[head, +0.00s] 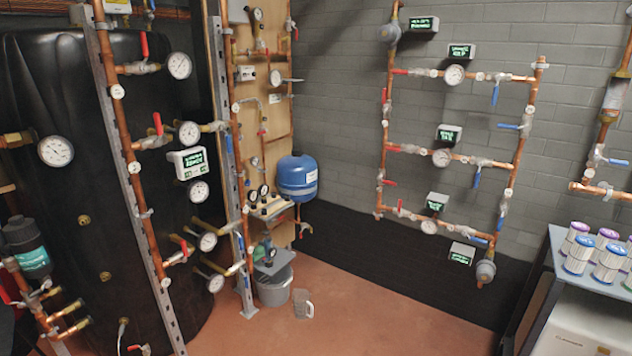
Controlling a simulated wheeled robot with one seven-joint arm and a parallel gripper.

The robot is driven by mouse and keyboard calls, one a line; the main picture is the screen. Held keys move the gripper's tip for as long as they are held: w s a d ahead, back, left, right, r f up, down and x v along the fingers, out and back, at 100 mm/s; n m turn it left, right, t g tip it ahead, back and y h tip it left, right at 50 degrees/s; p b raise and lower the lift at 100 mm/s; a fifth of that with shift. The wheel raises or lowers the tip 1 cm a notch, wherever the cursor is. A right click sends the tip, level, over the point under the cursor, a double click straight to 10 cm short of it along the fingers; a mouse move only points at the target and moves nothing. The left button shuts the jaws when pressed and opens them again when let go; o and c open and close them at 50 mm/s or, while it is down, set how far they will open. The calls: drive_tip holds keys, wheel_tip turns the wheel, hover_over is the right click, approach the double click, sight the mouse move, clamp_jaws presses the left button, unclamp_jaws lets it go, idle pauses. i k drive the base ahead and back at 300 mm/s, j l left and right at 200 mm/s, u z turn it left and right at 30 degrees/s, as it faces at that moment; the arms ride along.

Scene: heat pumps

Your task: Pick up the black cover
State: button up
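I cannot tell for sure which thing is the black cover. A black, rounded, bottle-like piece with a teal label (27,247) stands at the left edge, above red-handled copper valves, and it may be or carry the cover. Its lower part meets the pipework there. The large black tank (90,200) behind it is the biggest black object in view. My gripper is not in view.
Copper pipes with gauges and valves stand before the tank. A pipe rack (446,157) hangs on the grey wall. A blue vessel (297,178) and a grey bucket (273,288) are mid-view. A shelf with several white canisters (578,255) stands right. The red-brown floor (390,318) is mostly clear.

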sight(295, 152)
drive_tip(key=i, duration=2.2)
drive_tip(key=i+l+u, duration=0.1)
drive_tip(key=i+u, duration=0.3)
drive_tip(key=i, duration=0.2)
drive_tip(key=i+l+u, duration=0.4)
drive_tip(key=i, duration=0.15)
drive_tip(key=i+l+u, duration=0.85)
drive_tip(key=i+l, duration=0.1)
drive_tip(key=l, duration=0.1)
